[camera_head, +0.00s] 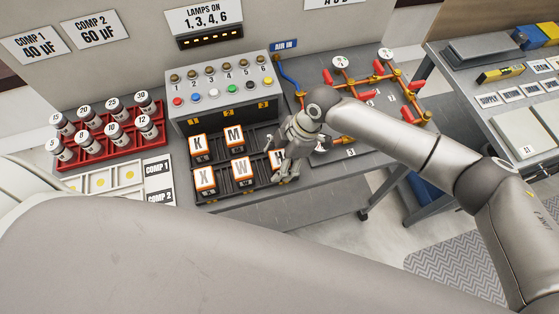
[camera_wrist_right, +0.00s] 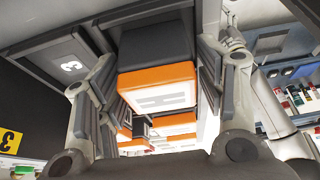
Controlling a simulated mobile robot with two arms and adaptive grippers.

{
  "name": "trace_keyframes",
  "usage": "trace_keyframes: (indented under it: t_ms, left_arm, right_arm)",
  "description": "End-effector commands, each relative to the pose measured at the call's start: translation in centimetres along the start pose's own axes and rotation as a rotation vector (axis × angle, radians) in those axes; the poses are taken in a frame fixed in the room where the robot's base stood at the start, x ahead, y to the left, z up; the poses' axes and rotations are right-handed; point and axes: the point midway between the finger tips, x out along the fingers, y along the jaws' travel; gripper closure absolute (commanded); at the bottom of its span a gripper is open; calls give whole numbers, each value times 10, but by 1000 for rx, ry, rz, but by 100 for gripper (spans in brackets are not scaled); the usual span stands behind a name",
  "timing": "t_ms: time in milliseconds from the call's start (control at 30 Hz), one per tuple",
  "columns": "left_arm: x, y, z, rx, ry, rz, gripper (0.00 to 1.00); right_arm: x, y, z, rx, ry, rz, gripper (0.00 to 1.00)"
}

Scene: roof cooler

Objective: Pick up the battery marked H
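In the right wrist view, the battery H (camera_wrist_right: 160,90) fills most of the space between the fingers of my right gripper (camera_wrist_right: 158,75). I cannot tell whether the fingers press on it. My left gripper is out of view.
Batteries K (camera_head: 199,147), M (camera_head: 235,139), X (camera_head: 205,181) and W (camera_head: 242,171) stand close by in the tray. A grey lamp box (camera_head: 222,90) rises behind. A red rack (camera_head: 110,140) of capacitors is left; a pipe board (camera_head: 375,95) is right.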

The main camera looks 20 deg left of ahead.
Motion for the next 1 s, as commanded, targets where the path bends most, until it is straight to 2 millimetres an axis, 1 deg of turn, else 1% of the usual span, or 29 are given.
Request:
trace_keyframes:
  t_ms: [33,300,333,600,767,867,900,1000]
  left_arm:
    - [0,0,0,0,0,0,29]
    - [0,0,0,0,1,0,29]
    - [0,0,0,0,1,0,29]
    - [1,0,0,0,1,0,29]
    - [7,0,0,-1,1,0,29]
    - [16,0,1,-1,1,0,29]
    - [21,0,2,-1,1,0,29]
    - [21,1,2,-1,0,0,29]
  right_arm:
    - [0,0,0,0,0,0,48]
    - [0,0,0,0,0,0,83]
    - [-1,0,-1,-1,1,1,84]
    - [-2,1,-1,-1,1,1,84]
    - [-8,1,-4,-3,2,3,84]
    - [-18,2,-8,-5,3,5,84]
    - [-24,1,-11,-7,3,5,84]
    - [-39,-10,-18,-6,3,3,84]
